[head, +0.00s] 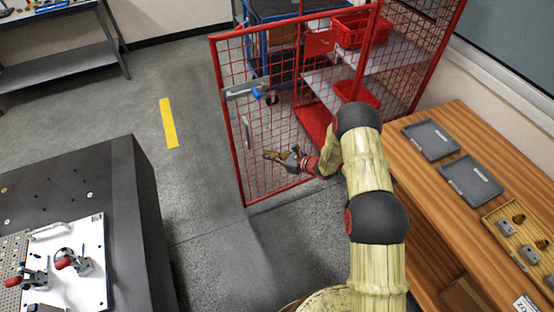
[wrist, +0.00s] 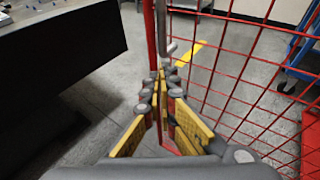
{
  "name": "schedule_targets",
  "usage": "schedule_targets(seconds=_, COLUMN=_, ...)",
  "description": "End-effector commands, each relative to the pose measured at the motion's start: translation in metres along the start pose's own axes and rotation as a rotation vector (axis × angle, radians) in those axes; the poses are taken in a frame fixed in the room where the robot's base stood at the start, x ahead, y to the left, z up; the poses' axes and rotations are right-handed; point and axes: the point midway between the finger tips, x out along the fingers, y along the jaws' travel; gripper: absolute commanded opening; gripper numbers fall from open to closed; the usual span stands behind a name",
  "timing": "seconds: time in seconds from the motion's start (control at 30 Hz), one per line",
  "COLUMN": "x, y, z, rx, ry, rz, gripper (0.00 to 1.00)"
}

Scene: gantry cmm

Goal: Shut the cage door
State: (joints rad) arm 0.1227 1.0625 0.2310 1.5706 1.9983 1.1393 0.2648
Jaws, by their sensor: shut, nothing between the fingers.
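The cage door (head: 229,107) is a red frame with red wire mesh. It stands swung out at an angle from the red cage, with its free edge at the left. A grey latch (head: 245,88) and an upright grey handle (head: 247,132) sit near that edge. My gripper (head: 268,155) is shut and empty, low in front of the mesh and right of the handle in the head view. In the wrist view, its fingertips (wrist: 163,72) point at the door's edge post (wrist: 151,38), close to the lower end of the handle (wrist: 161,25). I cannot tell whether they touch.
A wooden bench (head: 406,173) with grey trays (head: 471,180) lies along my right. A dark table (head: 147,215) with a fixture plate stands at the left. Cage shelves (head: 388,57) hold red bins (head: 352,30). A blue cart (head: 255,48) stands behind the door. The floor (head: 195,190) between is clear.

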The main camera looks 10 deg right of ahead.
Motion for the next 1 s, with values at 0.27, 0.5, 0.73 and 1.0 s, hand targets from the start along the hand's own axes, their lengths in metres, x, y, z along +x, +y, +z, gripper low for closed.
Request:
schedule_targets(seconds=0.27, x=0.044, y=0.001, z=0.006, rx=-0.003, ry=0.000, rz=0.002, gripper=0.00)
schedule_targets(seconds=0.5, x=0.057, y=0.000, z=0.012, rx=-0.001, ry=0.000, rz=0.000, gripper=0.00)
schedule_targets(seconds=0.73, x=0.057, y=0.000, z=0.012, rx=-0.001, ry=0.001, rz=0.000, gripper=0.00)
schedule_targets(seconds=1.0, x=0.062, y=0.003, z=0.013, rx=0.002, ry=0.001, rz=-0.009, gripper=0.00)
